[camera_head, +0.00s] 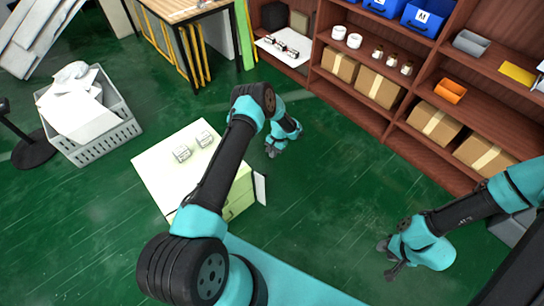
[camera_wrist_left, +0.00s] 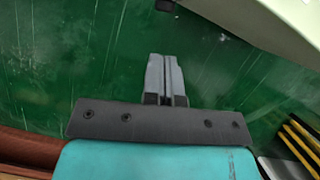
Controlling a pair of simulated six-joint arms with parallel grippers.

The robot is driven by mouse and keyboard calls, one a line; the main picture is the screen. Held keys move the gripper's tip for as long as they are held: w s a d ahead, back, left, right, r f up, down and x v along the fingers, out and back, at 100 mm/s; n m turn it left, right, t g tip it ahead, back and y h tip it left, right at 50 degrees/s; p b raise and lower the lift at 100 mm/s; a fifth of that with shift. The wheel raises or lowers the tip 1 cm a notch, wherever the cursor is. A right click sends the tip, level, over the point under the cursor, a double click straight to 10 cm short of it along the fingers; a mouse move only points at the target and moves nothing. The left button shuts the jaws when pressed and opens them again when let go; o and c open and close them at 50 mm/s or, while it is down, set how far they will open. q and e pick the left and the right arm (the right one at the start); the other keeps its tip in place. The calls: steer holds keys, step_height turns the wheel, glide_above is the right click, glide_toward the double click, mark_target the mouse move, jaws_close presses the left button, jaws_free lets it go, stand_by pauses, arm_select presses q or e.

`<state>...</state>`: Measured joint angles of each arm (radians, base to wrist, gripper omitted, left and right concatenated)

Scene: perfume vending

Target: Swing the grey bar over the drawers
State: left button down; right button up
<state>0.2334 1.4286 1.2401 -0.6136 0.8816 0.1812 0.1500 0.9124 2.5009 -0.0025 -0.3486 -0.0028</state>
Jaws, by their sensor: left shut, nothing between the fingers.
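The drawer cabinet (camera_head: 165,160) has a pale top and a light green drawer side (camera_head: 238,198), partly hidden behind my left arm. A narrow pale grey upright piece, which looks like the bar (camera_head: 260,188), stands out at the cabinet's right edge, apart from my grippers. My left gripper (camera_head: 271,151) is beyond and right of the cabinet, over the floor. In the left wrist view its fingers (camera_wrist_left: 165,78) are together and empty, with a pale cabinet-like surface (camera_wrist_left: 285,22) at upper right. My right gripper (camera_head: 387,258) is open and empty over the floor at right.
A grey crate (camera_head: 107,145) with white contents stands at left. Wooden shelves (camera_head: 435,155) with cardboard boxes line the right. A table (camera_head: 185,8) stands at the back. Green floor (camera_head: 335,190) is free between the grippers.

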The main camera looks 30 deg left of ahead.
arm_select(q)
glide_above(265, 176)
steer(key=w, duration=0.4)
step_height(265, 176, down, 7)
steer(key=shift+s+f, duration=0.15)
steer(key=shift+s, duration=0.85)
steer(key=shift+s+f, duration=0.1)
steer(key=shift+s, duration=0.85)
steer(key=shift+d, duration=0.15)
steer(key=shift+s+m, duration=0.15)
steer(key=shift+m, duration=0.25)
